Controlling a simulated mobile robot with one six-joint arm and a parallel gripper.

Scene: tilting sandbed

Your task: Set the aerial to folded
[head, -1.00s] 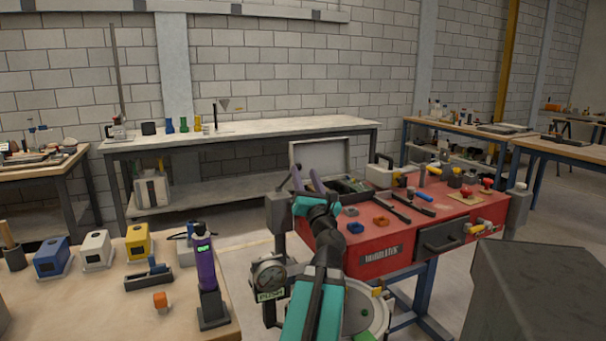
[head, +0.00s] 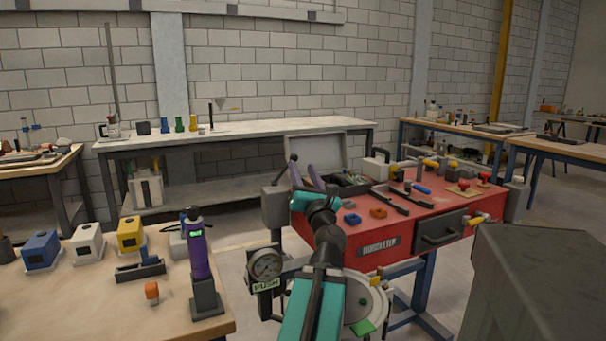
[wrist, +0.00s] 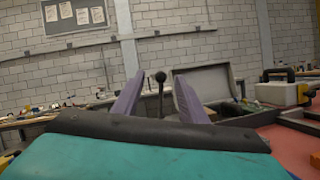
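A thin dark rod with a black ball tip (head: 293,158) rises tilted from a grey box on a post (head: 275,208); it may be the aerial, but I cannot be sure. In the wrist view the rod (wrist: 161,78) stands nearly upright, in line with the space between my fingers. My gripper (head: 306,174) is open, with two purple fingers spread beside the rod; it also shows in the wrist view (wrist: 158,97). I see nothing held. I cannot tell whether the fingers touch the rod or how far beyond them it is.
Right of my arm, a red workbench (head: 440,208) carries an open grey case (head: 314,152) and tools. A wooden table (head: 90,300) holds a purple handheld device (head: 199,255). A grey block (head: 540,285) fills the right foreground.

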